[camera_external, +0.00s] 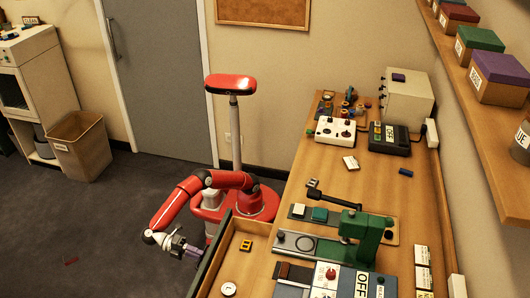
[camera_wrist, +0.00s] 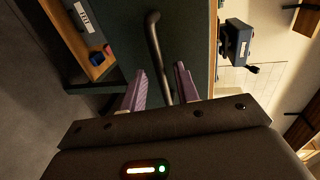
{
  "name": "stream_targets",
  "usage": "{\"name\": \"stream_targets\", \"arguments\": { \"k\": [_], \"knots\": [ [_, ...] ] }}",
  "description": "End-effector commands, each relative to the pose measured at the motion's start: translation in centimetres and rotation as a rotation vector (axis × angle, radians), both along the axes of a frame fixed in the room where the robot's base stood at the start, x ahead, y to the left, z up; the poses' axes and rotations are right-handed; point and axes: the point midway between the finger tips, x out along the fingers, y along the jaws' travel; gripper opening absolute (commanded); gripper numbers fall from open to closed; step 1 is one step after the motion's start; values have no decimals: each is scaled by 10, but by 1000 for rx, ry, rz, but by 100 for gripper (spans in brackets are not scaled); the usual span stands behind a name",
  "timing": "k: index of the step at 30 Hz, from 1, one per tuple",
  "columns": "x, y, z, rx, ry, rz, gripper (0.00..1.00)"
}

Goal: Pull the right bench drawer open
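A bench drawer with a dark green front (camera_external: 211,262) stands out from the bench's left side in the external view, its wooden inside showing. A yellow block (camera_external: 246,245) and a white disc (camera_external: 228,289) lie in it. My gripper (camera_external: 194,251) is at the outer face of this front. In the wrist view, a dark curved bar handle (camera_wrist: 157,45) on a dark green front (camera_wrist: 128,45) runs between the two purple fingers of my gripper (camera_wrist: 161,70). The fingers are apart with gaps beside the handle; contact is not visible.
The wooden bench (camera_external: 275,215) carries a green press (camera_external: 364,238), a white control box (camera_external: 335,131) and a dark label-fronted device (camera_external: 389,139). A shelf with boxes hangs above at right. A bin (camera_external: 80,147) stands far left. Grey floor (camera_external: 110,235) left of my arm is mostly clear.

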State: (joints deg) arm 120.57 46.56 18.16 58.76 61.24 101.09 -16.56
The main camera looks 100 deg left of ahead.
Motion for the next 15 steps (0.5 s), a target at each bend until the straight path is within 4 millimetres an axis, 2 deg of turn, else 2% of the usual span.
{"name": "stream_targets", "arguments": {
  "k": [9,15],
  "knots": [
    [-2,0,1,-2,-1,-1,33],
    [-28,-1,6,-4,0,-3,33]
  ]
}}
